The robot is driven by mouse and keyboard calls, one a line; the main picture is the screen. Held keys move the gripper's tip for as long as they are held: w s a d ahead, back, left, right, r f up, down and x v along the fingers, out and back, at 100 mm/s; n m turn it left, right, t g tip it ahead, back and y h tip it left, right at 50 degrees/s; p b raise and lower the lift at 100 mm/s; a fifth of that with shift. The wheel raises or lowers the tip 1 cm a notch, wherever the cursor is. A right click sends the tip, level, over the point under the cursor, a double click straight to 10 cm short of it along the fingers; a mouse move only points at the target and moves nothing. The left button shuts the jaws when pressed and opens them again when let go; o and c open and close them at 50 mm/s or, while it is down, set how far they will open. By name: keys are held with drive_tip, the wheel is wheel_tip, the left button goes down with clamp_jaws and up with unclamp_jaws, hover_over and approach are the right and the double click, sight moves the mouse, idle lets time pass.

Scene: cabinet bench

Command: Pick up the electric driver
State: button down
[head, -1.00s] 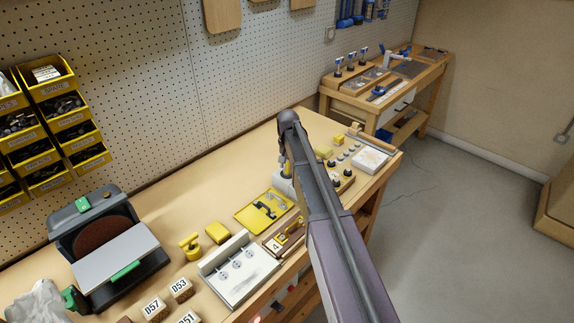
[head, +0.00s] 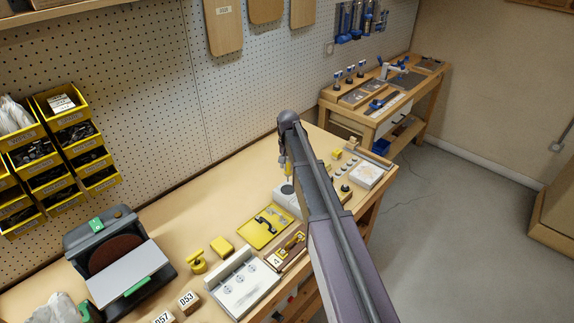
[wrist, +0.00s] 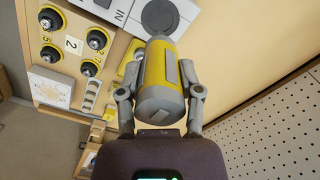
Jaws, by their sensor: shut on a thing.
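The electric driver (wrist: 158,80) is a yellow and grey cylinder, seen from its rear end in the wrist view. My gripper (wrist: 161,92) is shut on it, one finger on each side of the body. In the head view the driver (head: 284,164) shows small and partly hidden behind my arm, upright above a light grey stand (head: 281,203). The stand's dark round spot shows below the driver, which appears clear of it. The driver's tip is hidden in the wrist view.
A yellow tray (head: 258,236) with dark and grey parts lies left of the stand. A board (wrist: 61,62) with several black knobs is on the other side. A bench sander (head: 118,262) stands at the left. The pegboard wall (head: 170,110) runs behind the bench.

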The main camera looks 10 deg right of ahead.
drive_tip(key=shift+r, duration=0.15)
idle(0.5)
drive_tip(key=c, duration=1)
unclamp_jaws()
drive_tip(key=shift+c, duration=1.6)
